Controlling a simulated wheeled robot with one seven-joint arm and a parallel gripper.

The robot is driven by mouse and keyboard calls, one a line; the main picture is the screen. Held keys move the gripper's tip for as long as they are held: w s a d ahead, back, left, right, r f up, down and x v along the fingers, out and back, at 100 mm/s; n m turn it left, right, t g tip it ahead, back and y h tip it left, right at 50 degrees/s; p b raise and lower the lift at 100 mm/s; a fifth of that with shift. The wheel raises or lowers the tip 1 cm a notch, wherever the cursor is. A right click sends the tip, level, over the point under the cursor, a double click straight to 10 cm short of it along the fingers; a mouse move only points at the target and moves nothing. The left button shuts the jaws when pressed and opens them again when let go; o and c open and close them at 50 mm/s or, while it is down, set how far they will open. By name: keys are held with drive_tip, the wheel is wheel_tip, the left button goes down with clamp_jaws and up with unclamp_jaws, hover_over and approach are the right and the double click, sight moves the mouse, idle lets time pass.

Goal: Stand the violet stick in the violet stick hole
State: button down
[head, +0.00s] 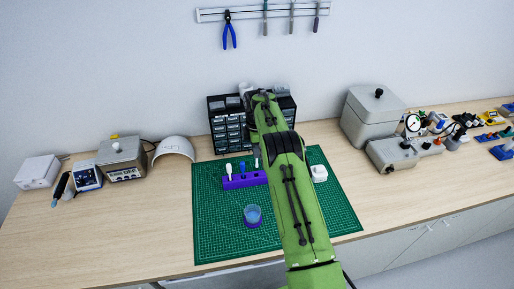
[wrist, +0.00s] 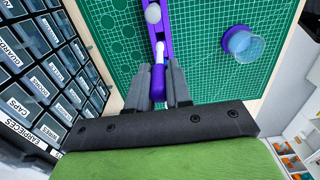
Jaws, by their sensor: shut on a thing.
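My gripper (wrist: 160,92) is shut on the violet stick (wrist: 158,82) in the wrist view. The stick has a violet handle between the fingers and a white part pointing up the picture toward the violet rack (wrist: 176,47). Whether the stick touches the rack, I cannot tell. One rounded white top (wrist: 152,14) also shows in the wrist view. I cannot make out the violet stick hole.
A clear cup with a violet base (head: 252,214) stands on the green cutting mat (head: 215,235) in front of the rack. A dark drawer cabinet (head: 220,132) stands behind it. A small white object (head: 319,173) lies right of my arm. The mat's front left is clear.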

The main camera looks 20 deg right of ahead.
drive_tip(key=b, duration=0.4)
hover_over(250, 179)
drive_tip(key=w+d, duration=0.1)
drive_tip(key=d, duration=0.2)
drive_tip(key=shift+f, duration=3.9)
drive_tip(key=shift+f+b, duration=0.25)
drive_tip(key=shift+b, duration=0.15)
